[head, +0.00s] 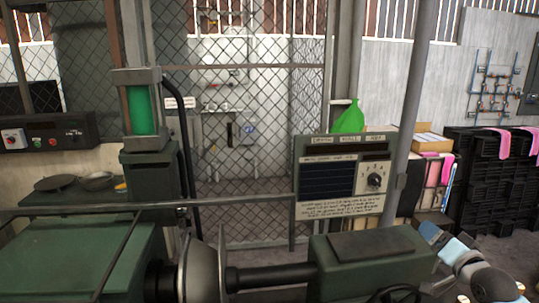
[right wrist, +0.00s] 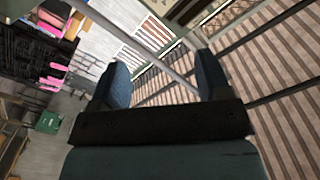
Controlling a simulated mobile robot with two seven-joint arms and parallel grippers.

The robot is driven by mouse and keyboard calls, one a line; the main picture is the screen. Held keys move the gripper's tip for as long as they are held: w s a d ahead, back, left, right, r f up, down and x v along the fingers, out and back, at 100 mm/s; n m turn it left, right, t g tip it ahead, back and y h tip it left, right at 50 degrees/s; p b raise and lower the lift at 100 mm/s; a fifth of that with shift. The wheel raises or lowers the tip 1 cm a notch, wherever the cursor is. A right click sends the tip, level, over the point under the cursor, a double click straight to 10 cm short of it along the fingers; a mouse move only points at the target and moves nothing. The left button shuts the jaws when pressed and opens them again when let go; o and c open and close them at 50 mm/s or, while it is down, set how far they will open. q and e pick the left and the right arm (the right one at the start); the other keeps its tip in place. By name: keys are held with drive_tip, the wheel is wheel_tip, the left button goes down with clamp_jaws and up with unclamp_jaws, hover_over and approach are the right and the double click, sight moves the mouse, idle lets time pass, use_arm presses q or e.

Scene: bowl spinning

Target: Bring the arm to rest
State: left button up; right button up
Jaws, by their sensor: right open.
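My right gripper (head: 447,240) shows at the lower right of the head view, beside the green tailstock housing of the spinning machine (head: 372,245). Its bluish fingers stand apart in the right wrist view (right wrist: 163,70), with nothing between them. That view looks past the fingers toward striped wall panels and a pole. A pale round metal form (head: 203,272) sits on the machine's spindle at the bottom centre of the head view, away from this gripper. My left gripper is not in view.
A control panel with a dial (head: 343,180) stands behind the machine, next to a grey pole (head: 408,110). A horizontal rail (head: 130,208) crosses at left. Black stacked crates (head: 487,165) stand at the right. Dark round pieces (head: 55,183) lie on a green surface at left.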

drive_tip(key=s+a+f+n+g+p, duration=0.15)
drive_tip(key=s+a+f, duration=0.3)
drive_tip(key=f, duration=0.45)
drive_tip(key=s+a+f+n+g, duration=0.2)
drive_tip(key=s+a+f, duration=0.25)
drive_tip(key=f, duration=0.35)
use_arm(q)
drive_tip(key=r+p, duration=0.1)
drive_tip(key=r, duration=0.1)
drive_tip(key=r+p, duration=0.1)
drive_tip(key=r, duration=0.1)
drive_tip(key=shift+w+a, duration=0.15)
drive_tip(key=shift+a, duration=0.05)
use_arm(e)
drive_tip(key=s+a+f+n+g, duration=0.1)
drive_tip(key=s+a+f, duration=0.2)
drive_tip(key=s, duration=0.4)
drive_tip(key=s+a+f+n+g, duration=0.1)
drive_tip(key=s+a+f+n, duration=0.1)
drive_tip(key=s+a+f, duration=0.2)
drive_tip(key=s+a+f+n+g, duration=0.1)
drive_tip(key=s+a+f, duration=0.3)
drive_tip(key=s, duration=0.8)
wheel_tip(320, 180, down, 3)
drive_tip(key=shift+r+n+y, duration=0.2)
drive_tip(key=shift+n+y, duration=0.1)
drive_tip(key=shift+n, duration=0.25)
